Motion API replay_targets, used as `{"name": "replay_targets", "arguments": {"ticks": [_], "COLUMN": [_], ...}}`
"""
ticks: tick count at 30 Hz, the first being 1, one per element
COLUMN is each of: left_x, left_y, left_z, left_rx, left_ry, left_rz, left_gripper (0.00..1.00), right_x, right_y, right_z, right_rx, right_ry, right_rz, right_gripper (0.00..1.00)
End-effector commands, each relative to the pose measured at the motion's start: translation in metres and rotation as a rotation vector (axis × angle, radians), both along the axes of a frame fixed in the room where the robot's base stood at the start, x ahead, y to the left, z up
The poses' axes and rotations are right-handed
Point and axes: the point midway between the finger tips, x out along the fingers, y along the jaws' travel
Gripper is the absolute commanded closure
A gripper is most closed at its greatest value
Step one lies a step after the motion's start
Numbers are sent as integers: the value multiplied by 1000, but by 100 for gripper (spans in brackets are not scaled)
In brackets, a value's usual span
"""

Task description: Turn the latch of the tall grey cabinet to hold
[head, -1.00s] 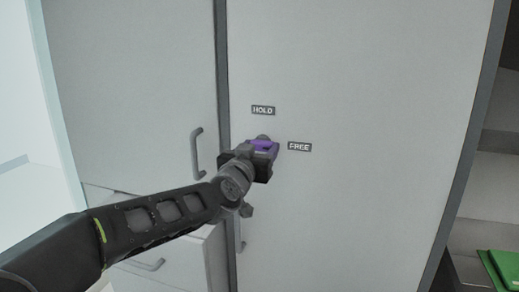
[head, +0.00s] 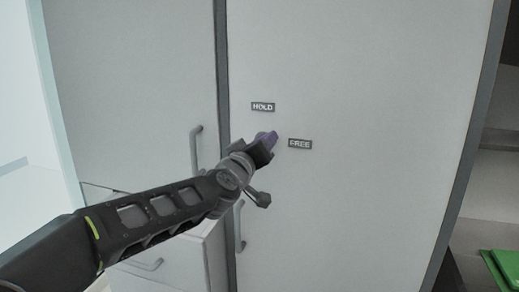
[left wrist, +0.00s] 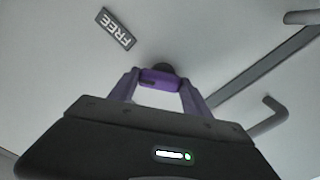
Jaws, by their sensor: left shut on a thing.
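The tall grey cabinet (head: 370,120) fills the middle of the head view. A HOLD label (head: 262,107) sits above the latch, and a FREE label (head: 300,144) sits to its right. The FREE label also shows in the left wrist view (left wrist: 116,29). My left gripper (head: 264,142) is at the latch and partly hides it. In the left wrist view the purple latch (left wrist: 160,79) lies between the fingers of my left gripper (left wrist: 158,88), which is shut on it. The latch is tilted, between the two labels' directions. My right gripper is not in view.
A paler cabinet with a vertical handle (head: 196,151) stands to the left, with drawers below. The tall cabinet has its own handle (head: 239,226) under my wrist. Open shelves and a green object (head: 503,269) are at the right.

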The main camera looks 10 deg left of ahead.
Motion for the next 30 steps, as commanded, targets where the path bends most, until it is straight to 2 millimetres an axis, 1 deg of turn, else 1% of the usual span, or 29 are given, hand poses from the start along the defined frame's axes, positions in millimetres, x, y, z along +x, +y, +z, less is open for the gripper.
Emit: {"name": "replay_targets", "arguments": {"ticks": [1, 21, 30], "left_x": [0, 0, 0], "left_y": [0, 3, 3], "left_z": [-1, 0, 1], "left_rx": [-44, -678, -899], "left_ry": [2, 43, 58], "left_rz": [1, 1, 0], "left_gripper": [84, 84, 84], "right_x": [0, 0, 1], "right_y": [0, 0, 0], "right_z": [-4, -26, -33], "right_rx": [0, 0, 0], "right_ry": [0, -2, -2], "right_rz": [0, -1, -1], "right_gripper": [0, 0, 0]}}
